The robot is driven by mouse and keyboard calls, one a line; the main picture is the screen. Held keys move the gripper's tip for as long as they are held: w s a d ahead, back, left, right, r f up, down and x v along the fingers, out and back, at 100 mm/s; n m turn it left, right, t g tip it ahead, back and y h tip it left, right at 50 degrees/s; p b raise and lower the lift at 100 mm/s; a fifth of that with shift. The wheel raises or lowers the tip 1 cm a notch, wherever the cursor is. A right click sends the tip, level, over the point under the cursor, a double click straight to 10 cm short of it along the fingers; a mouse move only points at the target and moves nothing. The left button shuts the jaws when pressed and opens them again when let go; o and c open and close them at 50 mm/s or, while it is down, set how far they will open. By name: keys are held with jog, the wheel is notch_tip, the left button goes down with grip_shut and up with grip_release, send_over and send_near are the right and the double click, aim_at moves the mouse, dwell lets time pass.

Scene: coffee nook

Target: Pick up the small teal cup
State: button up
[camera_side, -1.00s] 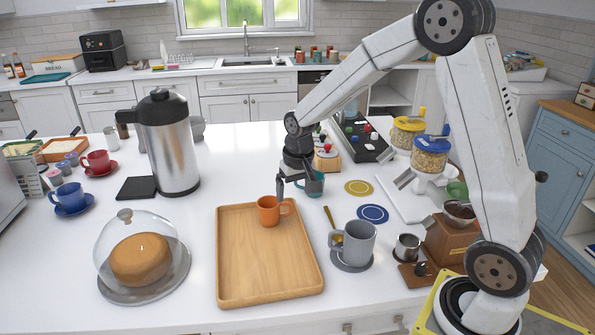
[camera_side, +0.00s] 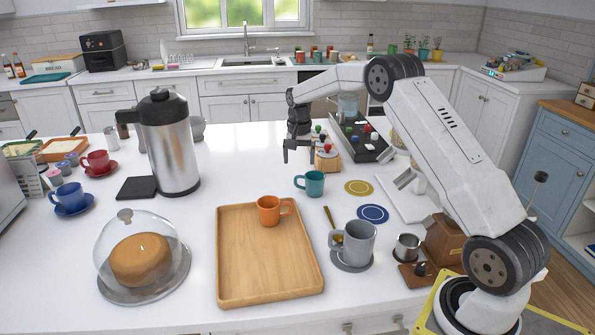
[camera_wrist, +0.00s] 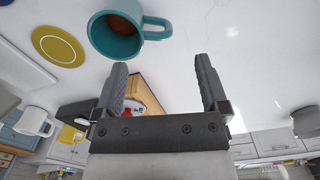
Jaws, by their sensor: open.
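The small teal cup (camera_side: 310,184) stands upright on the white counter, between the wooden tray and the yellow coaster. In the wrist view the teal cup (camera_wrist: 116,38) shows at the top, its handle pointing right and something brown inside. My gripper (camera_side: 298,158) is open and empty, above and behind the cup in the side view. In the wrist view its two fingers (camera_wrist: 162,75) are spread apart with nothing between them, and the cup lies beyond the fingertips, toward the left one.
A wooden tray (camera_side: 238,275) holds an orange mug (camera_side: 268,211). A yellow coaster (camera_side: 359,187), a blue coaster (camera_side: 372,214) and a grey mug (camera_side: 356,240) are near the cup. A steel carafe (camera_side: 172,150) stands left. The counter left of the cup is clear.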

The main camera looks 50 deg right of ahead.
aim_at(300, 177)
jog(key=shift+f, duration=1.3)
jog(key=shift+f, duration=0.1)
jog(key=shift+s+f, duration=0.1)
jog(key=shift+f, duration=2.4)
grip_shut()
